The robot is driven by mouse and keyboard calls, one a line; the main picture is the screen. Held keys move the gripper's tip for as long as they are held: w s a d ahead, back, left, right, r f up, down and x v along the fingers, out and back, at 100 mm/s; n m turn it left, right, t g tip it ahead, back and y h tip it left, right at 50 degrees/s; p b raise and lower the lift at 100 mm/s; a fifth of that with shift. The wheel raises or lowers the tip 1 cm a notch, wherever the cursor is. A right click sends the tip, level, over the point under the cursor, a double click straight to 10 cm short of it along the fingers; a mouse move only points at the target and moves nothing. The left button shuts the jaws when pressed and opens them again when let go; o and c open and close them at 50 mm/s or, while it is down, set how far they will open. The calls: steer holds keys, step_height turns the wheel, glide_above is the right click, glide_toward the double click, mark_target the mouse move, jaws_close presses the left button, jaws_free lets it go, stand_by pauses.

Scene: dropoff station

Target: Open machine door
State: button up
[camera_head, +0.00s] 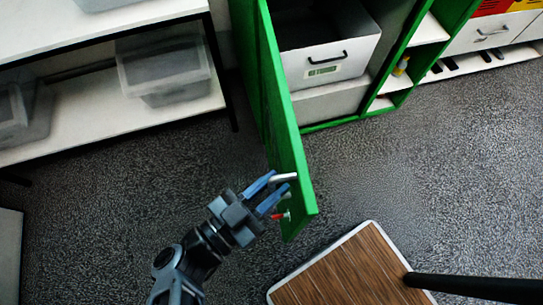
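The green machine door (284,130) stands swung out from the green cabinet, with its free edge toward the lower middle of the head view. A pale bar handle (286,177) sticks out near that free edge. A small red and silver latch part (281,215) is just below it. My gripper (281,181) is at the door's left side, with its blue fingers apart and their tips at the handle. The handle shows between the tips; whether they touch it I cannot tell. Inside the cabinet is a white box (330,68) with a black handle and a small display.
A wooden-topped surface with a pale rim (350,270) stands at the lower right, near the door's free edge. A white shelf unit (100,130) with clear bins (165,75) is on the left. Grey carpet (450,170) is clear on the right.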

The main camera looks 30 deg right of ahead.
steer(key=shift+o, duration=1.2)
steer(key=shift+w+d, duration=0.1)
steer(key=shift+d, duration=0.05)
steer(key=s+a+b, duration=0.1)
steer(key=a+b, duration=0.1)
steer(key=a, duration=0.5)
steer(key=shift+s+a, duration=0.25)
steer(key=shift+a, duration=0.15)
